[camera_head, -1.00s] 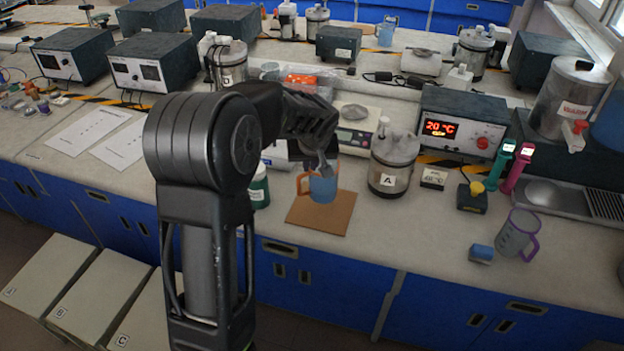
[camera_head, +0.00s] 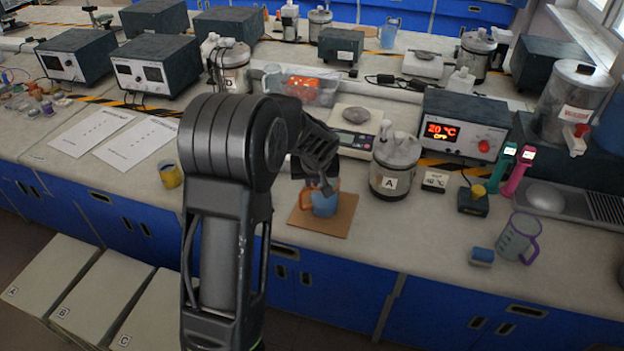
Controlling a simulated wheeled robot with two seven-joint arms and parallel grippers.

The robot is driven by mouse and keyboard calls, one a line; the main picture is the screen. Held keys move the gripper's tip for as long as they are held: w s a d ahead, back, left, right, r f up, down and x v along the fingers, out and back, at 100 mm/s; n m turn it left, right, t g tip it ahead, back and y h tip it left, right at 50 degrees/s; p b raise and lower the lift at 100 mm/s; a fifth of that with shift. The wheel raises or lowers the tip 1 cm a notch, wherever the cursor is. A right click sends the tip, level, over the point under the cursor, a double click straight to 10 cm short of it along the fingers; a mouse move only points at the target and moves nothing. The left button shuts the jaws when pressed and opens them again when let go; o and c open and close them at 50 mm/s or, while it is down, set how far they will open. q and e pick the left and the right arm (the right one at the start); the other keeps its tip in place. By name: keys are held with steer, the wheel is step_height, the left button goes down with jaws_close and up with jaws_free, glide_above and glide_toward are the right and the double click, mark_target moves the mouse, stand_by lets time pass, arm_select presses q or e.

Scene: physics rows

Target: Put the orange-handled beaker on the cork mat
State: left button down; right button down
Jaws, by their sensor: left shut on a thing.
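The orange-handled beaker (camera_head: 324,206) is blue and upright, with its orange handle on its left side. It is over the brown cork mat (camera_head: 334,226), at the mat's back middle; I cannot tell whether its base touches the mat. My left gripper (camera_head: 326,188) comes down from above and is shut on the beaker at its rim. The fingertips are partly hidden by the dark gripper body. My right gripper is not in view.
A steel flask marked A (camera_head: 391,184) stands right of the mat, with a balance (camera_head: 355,141) behind it. The bench in front of the flask is clear.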

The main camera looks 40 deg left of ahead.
arm_select(q)
steer(key=c, duration=1.6)
jaws_free()
steer(key=shift+r, duration=0.1)
steer(key=b+v, duration=0.2)
steer(key=v, duration=1)
steer(key=shift+s, duration=0.1)
steer(key=s+d+f+m+g+h, duration=0.1)
steer(key=s+d+f+m+h, duration=0.15)
steer(key=d+f, duration=0.9)
steer(key=s+d+f+m+g+h, duration=0.1)
steer(key=s+d+f+m+h, duration=0.15)
steer(key=d+f, duration=0.9)
steer(key=s+d+f+h, duration=0.1)
steer(key=s+d+f, duration=0.2)
steer(key=s+f, duration=0.2)
steer(key=s+d+f+m+g+h, duration=0.1)
steer(key=s+d+f, duration=0.2)
steer(key=s+f, duration=0.2)
steer(key=s+d+f+h, duration=0.1)
steer(key=s+d+f, duration=0.3)
steer(key=s, duration=0.5)
steer(key=shift+s+f+m, duration=0.1)
steer(key=shift+f+m, duration=0.3)
steer(key=shift+f, duration=0.3)
